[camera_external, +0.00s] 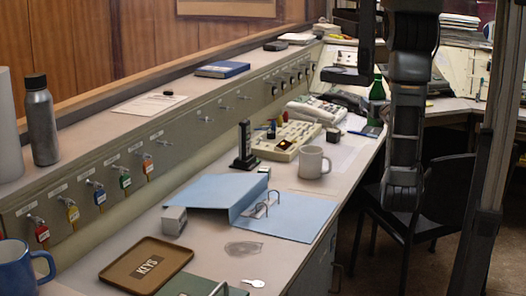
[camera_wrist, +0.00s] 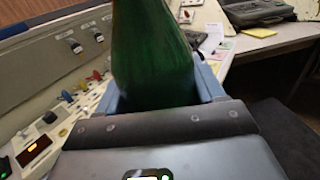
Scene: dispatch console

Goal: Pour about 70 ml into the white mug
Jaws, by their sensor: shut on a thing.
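The white mug (camera_external: 313,162) stands upright on the desk near its right edge, beside an open blue binder; I cannot see inside it. It is not visible in the wrist view. My gripper (camera_wrist: 160,100) is shut on a green bottle (camera_wrist: 155,50), whose body fills the space between the blue-grey jaws. The bottle (camera_external: 377,97) also shows in the external view, partly beside my dark arm, farther back than the mug. It looks roughly upright there. The liquid level cannot be made out.
A black stamp-like stand (camera_external: 245,146), a cream key panel (camera_external: 285,140) and a telephone (camera_external: 318,110) are near the mug. The blue binder (camera_external: 285,222) lies in front of it. A blue mug (camera_external: 18,270) is at the near left. A dark chair (camera_external: 440,195) stands right of the desk.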

